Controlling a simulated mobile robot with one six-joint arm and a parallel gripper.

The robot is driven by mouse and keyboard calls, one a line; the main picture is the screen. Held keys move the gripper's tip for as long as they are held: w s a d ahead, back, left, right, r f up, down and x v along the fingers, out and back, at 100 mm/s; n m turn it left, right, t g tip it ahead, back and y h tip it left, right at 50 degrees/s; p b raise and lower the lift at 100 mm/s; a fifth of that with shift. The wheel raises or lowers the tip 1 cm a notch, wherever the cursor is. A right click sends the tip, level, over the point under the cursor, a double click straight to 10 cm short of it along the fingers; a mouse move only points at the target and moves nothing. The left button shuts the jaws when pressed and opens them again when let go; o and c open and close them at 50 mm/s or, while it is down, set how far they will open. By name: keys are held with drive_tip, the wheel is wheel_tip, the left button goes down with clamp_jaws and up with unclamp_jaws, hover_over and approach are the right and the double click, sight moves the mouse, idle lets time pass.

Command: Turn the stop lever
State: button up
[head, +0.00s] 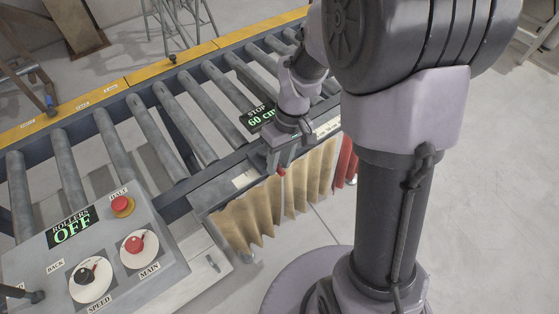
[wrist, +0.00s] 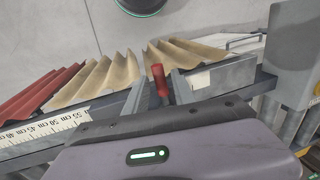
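The stop lever has a red handle (wrist: 160,80); its red tip also shows below my gripper in the head view (head: 282,172). In the wrist view my gripper (wrist: 159,84) has its two grey fingers apart, one on each side of the red handle. Narrow gaps seem to show on both sides, so it looks open around the handle, not clamped. The stop's display (head: 258,117) reads "STOP 60 cm", partly covered by my arm. The lever's base is hidden.
A roller conveyor (head: 150,127) runs behind the stop, with tan pleated bellows (head: 245,215) along its front. A ruler scale (wrist: 45,130) shows in the wrist view. The control panel (head: 120,265) at lower left reads "ROLLERS OFF". Open floor lies at right.

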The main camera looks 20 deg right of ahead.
clamp_jaws()
idle(1.2)
